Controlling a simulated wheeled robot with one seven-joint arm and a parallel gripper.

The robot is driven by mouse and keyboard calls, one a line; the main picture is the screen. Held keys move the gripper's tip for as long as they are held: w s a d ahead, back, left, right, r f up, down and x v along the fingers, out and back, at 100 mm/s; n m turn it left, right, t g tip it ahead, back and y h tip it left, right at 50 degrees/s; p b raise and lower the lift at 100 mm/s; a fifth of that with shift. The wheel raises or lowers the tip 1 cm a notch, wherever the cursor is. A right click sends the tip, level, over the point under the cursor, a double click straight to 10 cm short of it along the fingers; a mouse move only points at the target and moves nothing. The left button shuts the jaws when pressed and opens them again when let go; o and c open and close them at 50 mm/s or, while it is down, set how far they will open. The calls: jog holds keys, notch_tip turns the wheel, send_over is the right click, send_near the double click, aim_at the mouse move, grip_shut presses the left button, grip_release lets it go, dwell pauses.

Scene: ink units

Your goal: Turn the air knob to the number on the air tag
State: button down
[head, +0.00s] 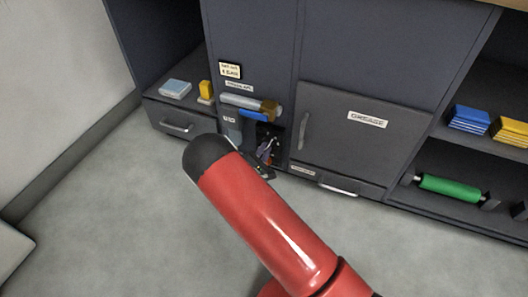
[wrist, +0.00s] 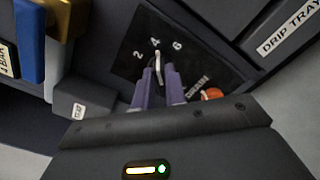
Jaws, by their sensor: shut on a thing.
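The air knob (wrist: 159,70) is a pale pointer on a black dial plate (wrist: 125,63) marked 2, 4 and 6. Its tip points at or very near the 4. My gripper (wrist: 159,84) has its two purple fingers on either side of the knob, shut on it. In the head view my gripper (head: 267,150) is small and dark against the panel, and the knob cannot be made out. The cream air tag (head: 230,70) is on the cabinet front above; its small print looks like 4 bar. A tag edge ending in BAR (wrist: 5,60) shows in the wrist view.
An orange-red round part (wrist: 211,94) sits just right of my fingers. A blue block (wrist: 29,40) and a brass part (wrist: 64,18) stick out at upper left. The drip tray label (wrist: 290,27) is at right. The grease door (head: 350,140) is shut.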

dwell(0.3)
jog(key=c, duration=1.4)
grip_release()
jog(key=shift+c, duration=0.2)
jog(key=v, duration=0.7)
jog(key=shift+s+p, duration=0.3)
jog(key=shift+s, duration=0.1)
jog(key=shift+a, duration=0.1)
